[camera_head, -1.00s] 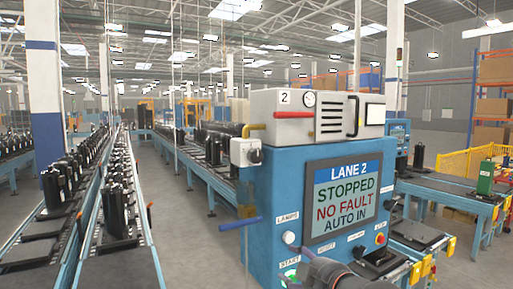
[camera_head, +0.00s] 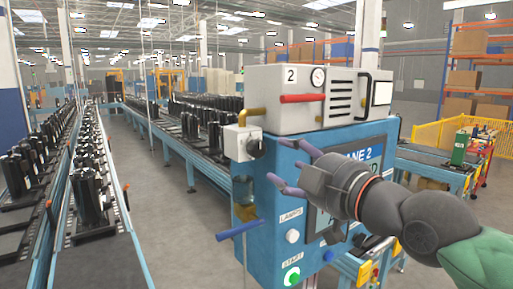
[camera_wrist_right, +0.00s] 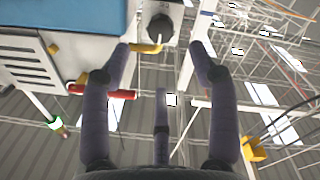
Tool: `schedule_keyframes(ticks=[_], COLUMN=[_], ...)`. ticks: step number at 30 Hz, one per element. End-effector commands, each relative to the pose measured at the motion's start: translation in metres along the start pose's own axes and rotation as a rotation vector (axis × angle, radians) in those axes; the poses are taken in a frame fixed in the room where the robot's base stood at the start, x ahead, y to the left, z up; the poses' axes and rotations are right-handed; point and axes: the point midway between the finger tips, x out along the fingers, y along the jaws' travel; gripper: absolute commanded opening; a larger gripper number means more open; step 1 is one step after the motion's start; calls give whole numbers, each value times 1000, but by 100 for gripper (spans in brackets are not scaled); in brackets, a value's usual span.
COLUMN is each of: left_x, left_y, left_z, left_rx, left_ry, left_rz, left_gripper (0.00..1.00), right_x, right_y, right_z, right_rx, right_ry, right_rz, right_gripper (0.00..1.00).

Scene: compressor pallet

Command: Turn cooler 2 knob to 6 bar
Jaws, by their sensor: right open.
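Cooler 2 (camera_head: 330,98) is the grey-white box marked 2 on top of the blue lane cabinet, with a round gauge (camera_head: 318,77) on its front. A black knob (camera_head: 254,147) sits on a small white box (camera_head: 236,141) at the cabinet's left corner, under a yellow pipe. The knob also shows at the top of the right wrist view (camera_wrist_right: 158,28), above and between the finger tips. My right gripper (camera_head: 293,168) is open and empty, to the right of the knob and apart from it, in front of the cabinet. The gauge reading and knob setting are too small to read. My left gripper is not in view.
A red lever (camera_head: 302,98) and black handle (camera_head: 363,97) stick out of the cooler. A blue lever (camera_head: 240,231) juts out lower left. My arm covers much of the lane screen (camera_head: 362,153). Conveyors with black compressors (camera_head: 92,195) run at the left, beyond open floor.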

Motion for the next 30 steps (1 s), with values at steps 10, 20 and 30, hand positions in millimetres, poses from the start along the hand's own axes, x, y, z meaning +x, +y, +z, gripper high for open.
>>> schedule_keyframes(ticks=[10,20,30], left_x=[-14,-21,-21], left_y=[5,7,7], left_z=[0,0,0], left_rx=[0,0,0], left_ry=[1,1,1], left_rz=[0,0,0], left_gripper=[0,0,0], right_x=[62,93,95], right_y=[0,-1,-1], right_z=[0,1,1], right_rx=[1,1,1], right_ry=[-4,-2,-2], right_rz=[-3,-1,-1], right_gripper=[60,60,55])
